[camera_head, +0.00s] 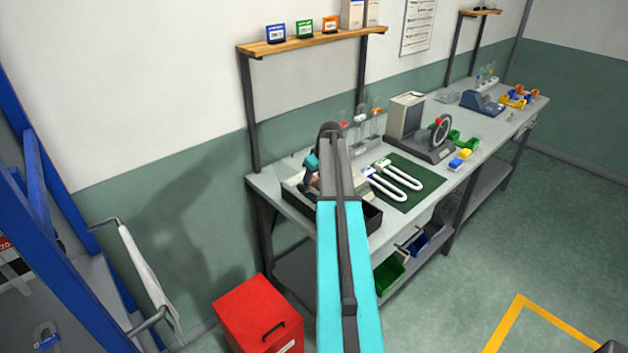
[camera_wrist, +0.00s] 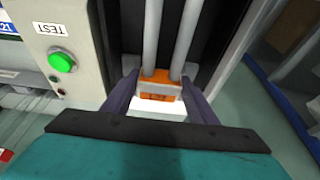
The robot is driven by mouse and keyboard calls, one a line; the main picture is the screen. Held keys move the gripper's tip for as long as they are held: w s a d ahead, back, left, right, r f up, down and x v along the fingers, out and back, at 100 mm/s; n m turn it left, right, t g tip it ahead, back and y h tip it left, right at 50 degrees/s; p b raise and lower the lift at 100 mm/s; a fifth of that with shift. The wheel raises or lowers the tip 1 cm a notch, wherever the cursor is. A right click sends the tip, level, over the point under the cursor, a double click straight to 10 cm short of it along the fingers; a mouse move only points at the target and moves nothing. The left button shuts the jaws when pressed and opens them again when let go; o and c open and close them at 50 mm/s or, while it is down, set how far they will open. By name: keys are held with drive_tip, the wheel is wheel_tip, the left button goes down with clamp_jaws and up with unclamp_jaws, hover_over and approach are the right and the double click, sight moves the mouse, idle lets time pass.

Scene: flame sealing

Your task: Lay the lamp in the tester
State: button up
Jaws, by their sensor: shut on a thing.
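The lamp, a pair of pale tubes on an orange base (camera_wrist: 157,90), shows in the wrist view. My gripper (camera_wrist: 160,88) is shut on that base, one dark finger on each side. The tubes run away over the dark trough of the tester. The tester's pale panel (camera_wrist: 78,22) has a TEST label and a green button (camera_wrist: 62,62), left of the lamp. I cannot tell whether the lamp touches the trough floor. In the head view the tester's black box (camera_head: 371,219) is at the bench's near left end, and my arm hides the lamp and most of the tester.
Two U-shaped lamps (camera_head: 404,175) lie on a green mat (camera_head: 425,198) right of the tester. A grey machine with a ring (camera_head: 420,130) stands behind the mat. Several tubes stand in a rack behind. A red cabinet (camera_head: 258,315) stands on the floor at the bench's left end.

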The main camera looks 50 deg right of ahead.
drive_tip(key=shift+f, duration=0.65)
drive_tip(key=shift+b+x, duration=0.9)
drive_tip(key=shift+x, duration=0.4)
drive_tip(key=o, duration=1.2)
drive_tip(key=shift+c, duration=0.2)
drive_tip(key=shift+o, duration=0.3)
drive_tip(key=b+v, duration=0.4)
drive_tip(key=v, duration=0.9)
drive_tip(key=shift+s+r, duration=0.15)
drive_tip(key=shift+r, duration=0.2)
drive_tip(key=shift+r, duration=0.1)
